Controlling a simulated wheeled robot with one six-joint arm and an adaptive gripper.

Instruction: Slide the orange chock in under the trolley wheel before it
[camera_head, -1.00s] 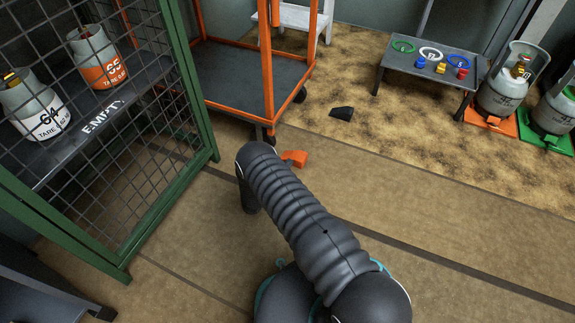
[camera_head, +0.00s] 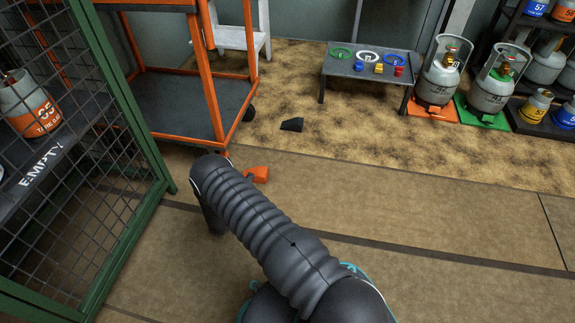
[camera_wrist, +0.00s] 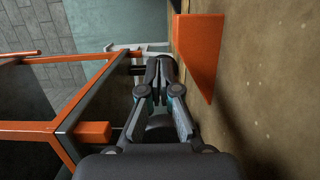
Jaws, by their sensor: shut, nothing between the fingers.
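The orange chock (camera_head: 258,173) lies on the floor just in front of the orange-framed trolley (camera_head: 212,80), a little right of its near wheel (camera_head: 226,154). My arm partly hides that wheel and the chock's left side. The chock (camera_wrist: 198,48) looks large in the wrist view, on the floor at the upper right. My gripper (camera_wrist: 160,64) is shut and empty beside the chock, to its left in that view. I cannot tell whether they touch. The trolley frame (camera_wrist: 95,95) shows at the left there. My gripper is hidden behind my arm in the head view.
A black wedge (camera_head: 292,125) lies on the stained floor near the trolley's other visible wheel (camera_head: 249,114). A green mesh cage (camera_head: 130,235) stands at the left. A low table (camera_head: 340,67) and gas cylinders (camera_head: 440,75) are farther back. The floor at right is clear.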

